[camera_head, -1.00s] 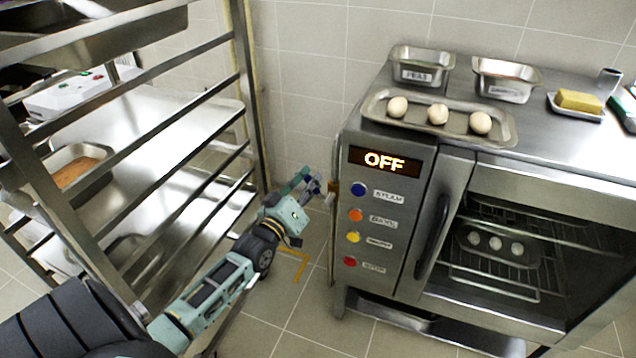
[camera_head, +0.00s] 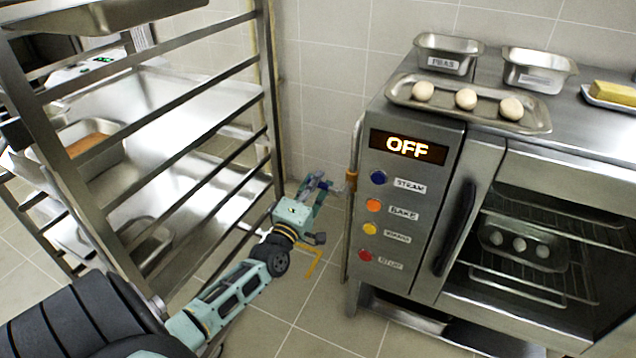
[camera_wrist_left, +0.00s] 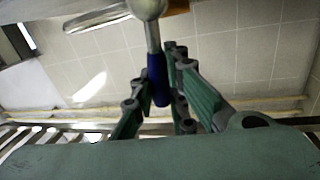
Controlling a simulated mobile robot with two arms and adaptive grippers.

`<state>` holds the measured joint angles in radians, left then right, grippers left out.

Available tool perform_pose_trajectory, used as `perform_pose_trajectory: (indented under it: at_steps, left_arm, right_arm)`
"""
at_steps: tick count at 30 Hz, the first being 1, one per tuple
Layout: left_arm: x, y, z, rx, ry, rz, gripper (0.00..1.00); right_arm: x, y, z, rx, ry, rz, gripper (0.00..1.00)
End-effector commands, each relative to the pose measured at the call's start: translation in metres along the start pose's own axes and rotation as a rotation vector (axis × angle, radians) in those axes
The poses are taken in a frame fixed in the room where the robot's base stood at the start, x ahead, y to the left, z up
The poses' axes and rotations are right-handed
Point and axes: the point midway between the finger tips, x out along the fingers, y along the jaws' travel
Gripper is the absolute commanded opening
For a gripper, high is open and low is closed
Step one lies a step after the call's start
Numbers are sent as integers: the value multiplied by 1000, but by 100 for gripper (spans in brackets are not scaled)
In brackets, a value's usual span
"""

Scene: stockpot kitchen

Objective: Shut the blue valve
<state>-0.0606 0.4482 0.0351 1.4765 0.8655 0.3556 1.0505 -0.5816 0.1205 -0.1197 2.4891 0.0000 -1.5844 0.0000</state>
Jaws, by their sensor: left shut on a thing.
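The blue valve (camera_head: 351,180) sits on the pipe at the left side of the oven, with a brass-coloured body. In the left wrist view its blue-sleeved handle (camera_wrist_left: 157,82) runs on a metal stem between the green fingers. My left gripper (camera_head: 318,186) is beside the valve body, its fingers shut on the blue handle; it also shows in the left wrist view (camera_wrist_left: 158,98). The fingers partly hide the handle in the head view. My right gripper is not in view.
The steel oven (camera_head: 405,240) has an OFF display (camera_head: 408,146) and several coloured buttons. A steel rack (camera_head: 262,90) stands close on the left of my arm. Tiled floor shows between rack and oven.

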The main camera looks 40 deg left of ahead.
Motion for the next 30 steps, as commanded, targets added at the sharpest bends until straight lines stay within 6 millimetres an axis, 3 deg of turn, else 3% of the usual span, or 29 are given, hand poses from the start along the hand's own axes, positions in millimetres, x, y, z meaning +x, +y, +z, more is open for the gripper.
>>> perform_pose_trajectory:
  at_steps: [6, 24, 25, 27, 30]
  left_arm:
    - [-3, -10, 1, -79, 15, -5, 0]
    - [-4, -12, 1, -120, 23, -7, 0]
    - [-4, -12, 1, -120, 23, -7, 15]
    - [-4, -12, 1, -119, 23, -7, 21]
    - [-3, -12, 1, -118, 23, -5, 22]
  right_arm:
    - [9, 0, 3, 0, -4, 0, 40]
    - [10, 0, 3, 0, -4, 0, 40]
    - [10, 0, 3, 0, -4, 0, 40]
    - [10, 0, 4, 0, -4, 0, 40]
    - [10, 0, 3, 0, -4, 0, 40]
